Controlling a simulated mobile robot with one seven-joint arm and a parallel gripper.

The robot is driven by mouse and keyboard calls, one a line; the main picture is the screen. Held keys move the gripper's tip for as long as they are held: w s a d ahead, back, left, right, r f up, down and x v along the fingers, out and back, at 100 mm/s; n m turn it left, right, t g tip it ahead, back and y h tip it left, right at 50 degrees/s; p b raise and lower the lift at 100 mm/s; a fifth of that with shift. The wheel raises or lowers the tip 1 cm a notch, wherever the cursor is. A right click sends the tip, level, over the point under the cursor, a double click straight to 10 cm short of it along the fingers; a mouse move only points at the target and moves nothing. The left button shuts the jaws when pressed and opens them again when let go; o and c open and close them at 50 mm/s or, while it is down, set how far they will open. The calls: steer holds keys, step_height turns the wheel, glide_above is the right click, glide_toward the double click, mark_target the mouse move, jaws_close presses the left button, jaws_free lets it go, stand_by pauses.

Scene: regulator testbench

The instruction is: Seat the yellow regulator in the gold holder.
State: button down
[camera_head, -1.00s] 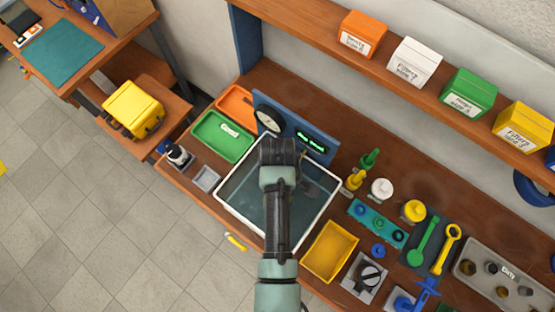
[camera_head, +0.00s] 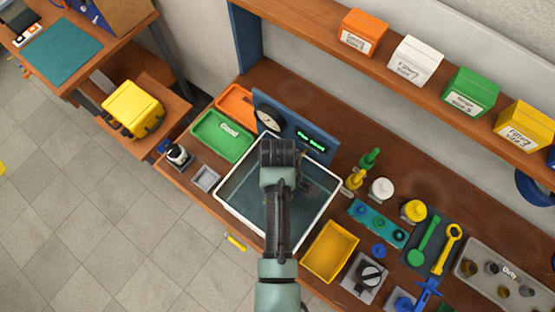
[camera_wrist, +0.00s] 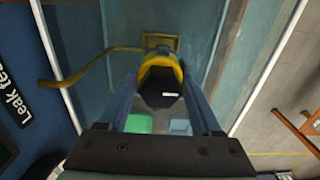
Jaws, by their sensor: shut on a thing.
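In the wrist view my gripper (camera_wrist: 162,68) is shut on the yellow regulator (camera_wrist: 160,60), with one finger on each side. The regulator has a yellow rim and a dark, faceted end with a small pale label, which faces the camera. Just beyond it is the square gold holder (camera_wrist: 161,41), with a bent gold pipe running left from it. The regulator overlaps the holder in this view, and I cannot tell whether they touch. In the head view my wrist hides the fingers, the regulator and the holder, above the water tank.
The white-rimmed water tank (camera_head: 229,215) surrounds the spot under my arm. A blue panel (camera_head: 318,141) with a dial and green display stands along its back edge. A yellow tray (camera_head: 330,252) and several tools and parts lie to the right; a green tray (camera_head: 222,136) lies left.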

steer(key=shift+f+b, duration=1.5)
steer(key=shift+f, duration=1.6)
stand_by(2.9)
steer(key=shift+c, duration=1.3)
jaws_free()
steer(key=shift+o, duration=1.3)
steer(key=shift+f, duration=0.1)
step_height(320, 180, up, 6)
steer(key=p, duration=0.5)
steer(key=shift+f, duration=0.2)
steer(key=shift+r+p, duration=0.6)
steer(key=shift+r, duration=0.65)
